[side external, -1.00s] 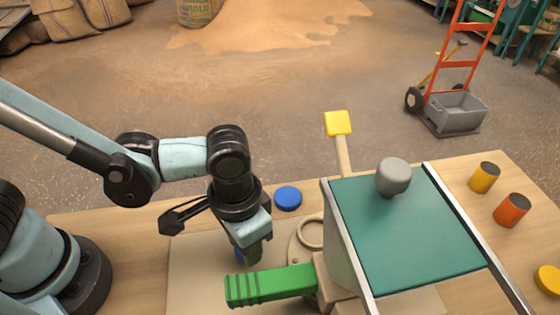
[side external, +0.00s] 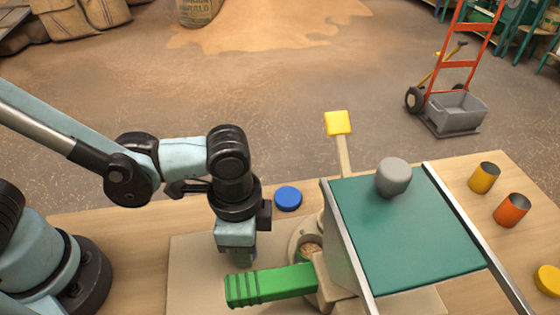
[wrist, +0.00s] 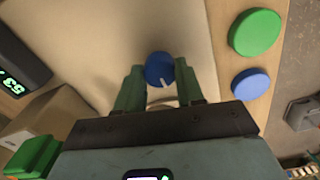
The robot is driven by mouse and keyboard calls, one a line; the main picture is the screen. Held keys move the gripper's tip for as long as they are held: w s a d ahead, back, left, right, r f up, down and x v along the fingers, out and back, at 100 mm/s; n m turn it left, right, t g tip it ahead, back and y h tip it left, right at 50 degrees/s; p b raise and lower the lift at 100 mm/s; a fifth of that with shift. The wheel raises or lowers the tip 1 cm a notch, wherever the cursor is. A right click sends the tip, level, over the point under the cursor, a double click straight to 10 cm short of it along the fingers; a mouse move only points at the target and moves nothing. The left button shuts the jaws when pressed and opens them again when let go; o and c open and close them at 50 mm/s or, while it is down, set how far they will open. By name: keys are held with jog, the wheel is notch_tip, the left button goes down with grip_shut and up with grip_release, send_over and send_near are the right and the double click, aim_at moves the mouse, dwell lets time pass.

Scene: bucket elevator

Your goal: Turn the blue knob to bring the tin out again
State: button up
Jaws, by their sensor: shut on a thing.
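The blue knob (wrist: 159,67), with a white pointer line, sits between the two fingers of my gripper (wrist: 160,85) in the wrist view. My gripper (side external: 236,258) points down and is shut on the knob, left of the machine; there the fingers and wrist hide the knob. A round, tin-like thing with brown contents (side external: 311,247) shows at the round opening beside the machine's housing (side external: 338,235). The housing covers part of it. I cannot tell how far out it stands.
A green handle (side external: 270,286) sticks out close to my gripper. A blue disc (side external: 288,198) lies behind it. The housing has a teal top (side external: 400,235) with a grey knob (side external: 393,177). A yellow paddle (side external: 338,123) rises behind. Yellow (side external: 484,178) and orange (side external: 511,210) tins stand right.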

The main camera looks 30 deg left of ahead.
dwell(0.4)
jog(key=o, duration=1)
jog(key=shift+o, duration=0.2)
jog(key=shift+r, duration=0.1)
notch_tip(320, 180, up, 12)
jog(key=w+a+n+t, duration=0.2)
jog(key=a+n, duration=0.1)
jog(key=a, duration=0.4)
jog(key=w+a+f+n+t, duration=0.1)
jog(key=w+a+n+t, duration=0.1)
jog(key=a+n, duration=0.2)
jog(key=w+a+n+t, duration=0.2)
jog(key=a+n+t, duration=0.1)
jog(key=a, duration=0.8)
jog(key=shift+w+f+n, duration=0.15)
jog(key=shift+w+n, duration=0.05)
jog(key=shift+n, duration=0.5)
